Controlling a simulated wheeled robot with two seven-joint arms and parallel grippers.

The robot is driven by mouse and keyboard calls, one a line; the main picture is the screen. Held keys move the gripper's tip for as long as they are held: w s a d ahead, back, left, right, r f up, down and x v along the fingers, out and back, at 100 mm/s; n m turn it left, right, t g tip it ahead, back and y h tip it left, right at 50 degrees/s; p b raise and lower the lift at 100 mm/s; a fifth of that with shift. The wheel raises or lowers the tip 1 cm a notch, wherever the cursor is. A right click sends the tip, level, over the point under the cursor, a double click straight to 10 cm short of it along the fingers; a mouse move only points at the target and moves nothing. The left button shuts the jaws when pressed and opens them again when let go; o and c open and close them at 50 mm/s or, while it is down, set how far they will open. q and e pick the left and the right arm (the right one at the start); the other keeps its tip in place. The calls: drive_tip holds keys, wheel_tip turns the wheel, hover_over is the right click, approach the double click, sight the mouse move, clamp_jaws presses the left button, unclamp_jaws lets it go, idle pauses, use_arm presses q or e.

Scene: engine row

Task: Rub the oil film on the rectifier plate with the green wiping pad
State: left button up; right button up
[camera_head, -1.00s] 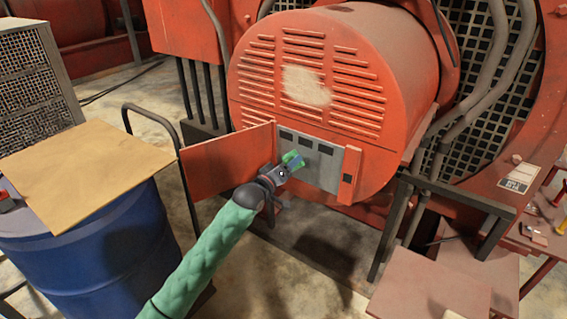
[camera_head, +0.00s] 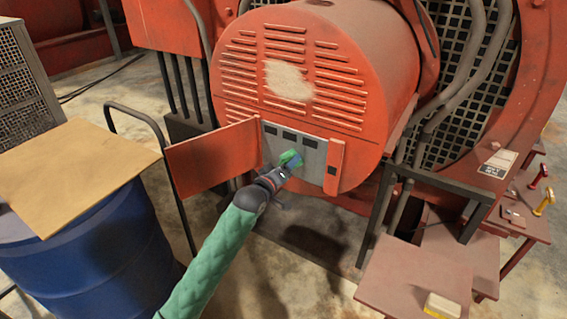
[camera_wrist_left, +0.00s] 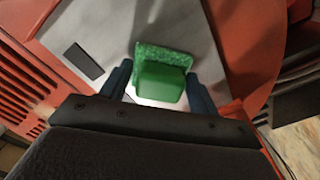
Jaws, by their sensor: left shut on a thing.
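The grey rectifier plate (camera_head: 312,163) sits in the lower front of the red round housing, behind an open red door. My left gripper (camera_head: 283,167) is in front of the plate and shut on the green wiping pad (camera_head: 290,158). In the left wrist view the pad (camera_wrist_left: 160,80) sits between the two dark fingers, its rough face toward the grey plate (camera_wrist_left: 115,30). Whether the pad touches the plate I cannot tell. I cannot make out an oil film; the pad and gripper cover part of the plate. My right gripper is not in view.
The open red door (camera_head: 212,160) stands left of the plate, near my arm. A blue drum (camera_head: 95,240) with a tan board (camera_head: 75,175) stands at left. A low brown table (camera_head: 415,275) at right bears a yellow-white block (camera_head: 442,306). A dark rail (camera_head: 440,180) runs right of the housing.

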sight(275, 152)
use_arm(q)
drive_tip(key=shift+s+d+p, duration=0.4)
drive_tip(key=shift+s+d, duration=0.2)
drive_tip(key=shift+d, duration=0.25)
drive_tip(key=shift+s+d+p, duration=0.35)
drive_tip(key=shift+s+d, duration=0.3)
drive_tip(key=shift+d, duration=0.2)
drive_tip(key=shift+s+d+p, duration=0.4)
drive_tip(key=shift+s+d, duration=0.2)
drive_tip(key=shift+d, duration=0.25)
drive_tip(key=shift+d+r, duration=0.1)
drive_tip(key=shift+w, duration=0.1)
drive_tip(key=shift+w+a, duration=0.45)
drive_tip(key=shift+a, duration=0.3)
drive_tip(key=shift+w+a, duration=0.45)
drive_tip(key=shift+a, duration=0.25)
drive_tip(key=shift+w+a, duration=0.1)
drive_tip(key=shift+w+a, duration=0.4)
drive_tip(key=shift+a, duration=0.25)
drive_tip(key=shift+w+a, duration=0.35)
drive_tip(key=shift+a, duration=0.25)
drive_tip(key=shift+w+a+b, duration=0.45)
drive_tip(key=shift+w+a, duration=0.55)
drive_tip(key=shift+a, duration=0.3)
drive_tip(key=shift+w+a+b, duration=0.4)
drive_tip(key=shift+w+a, duration=0.6)
drive_tip(key=shift+a, duration=0.25)
